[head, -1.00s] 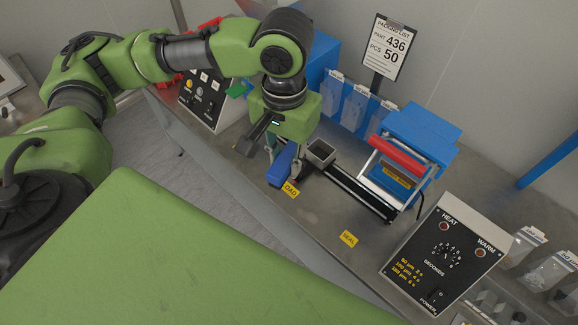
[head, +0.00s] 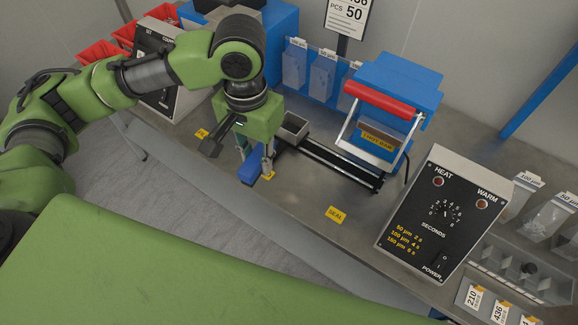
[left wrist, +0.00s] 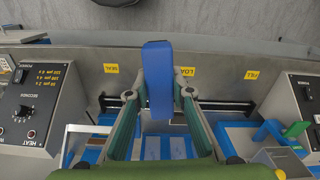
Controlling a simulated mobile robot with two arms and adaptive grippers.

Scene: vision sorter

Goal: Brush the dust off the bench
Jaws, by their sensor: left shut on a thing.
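My left gripper (head: 255,158) is shut on a blue block-like thing (head: 249,168), possibly the brush. No bristles can be made out. The blue thing also shows between the two fingers in the left wrist view (left wrist: 158,80). It is at the front edge of the grey bench (head: 300,192), beside the partly covered yellow LOAD label (head: 268,175). Whether it touches the bench cannot be told. I cannot make out any dust on the bench. My right gripper is not in view.
A small grey box (head: 293,127) sits at the left end of a black rail (head: 335,163). A blue sealer with a red handle (head: 380,100) stands behind the rail. A control box (head: 440,215) is at right. Bare bench lies around the SEAL label (head: 336,214).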

